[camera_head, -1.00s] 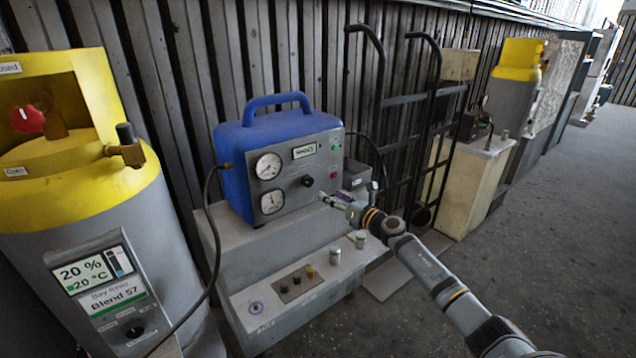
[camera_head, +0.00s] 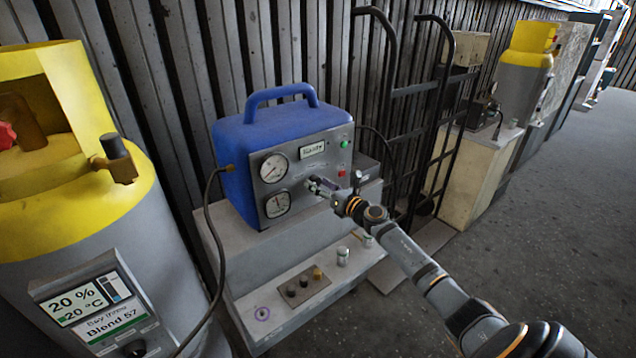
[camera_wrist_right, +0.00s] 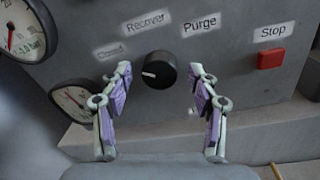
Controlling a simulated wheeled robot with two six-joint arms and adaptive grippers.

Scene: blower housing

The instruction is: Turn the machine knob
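The machine is a blue case (camera_head: 225,165) with a grey front panel, standing on a grey plinth. Its black round knob (camera_wrist_right: 158,70) shows in the right wrist view, its white mark pointing left toward a blurred label that seems to read "Closed". "Recover" and "Purge" are printed above it. My right gripper (camera_wrist_right: 160,82) is open, with one purple-padded finger to each side of the knob; I cannot tell whether they touch it. In the head view the right gripper (camera_head: 322,187) is at the panel and mostly hides the knob. My left gripper is not in view.
A red Stop button (camera_wrist_right: 271,59) is right of the knob and two gauges (camera_head: 274,168) are left of it. A yellow-grey tank (camera_head: 75,215) and a black hose stand left. A hand truck (camera_head: 415,120) stands right. Open floor lies at the right.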

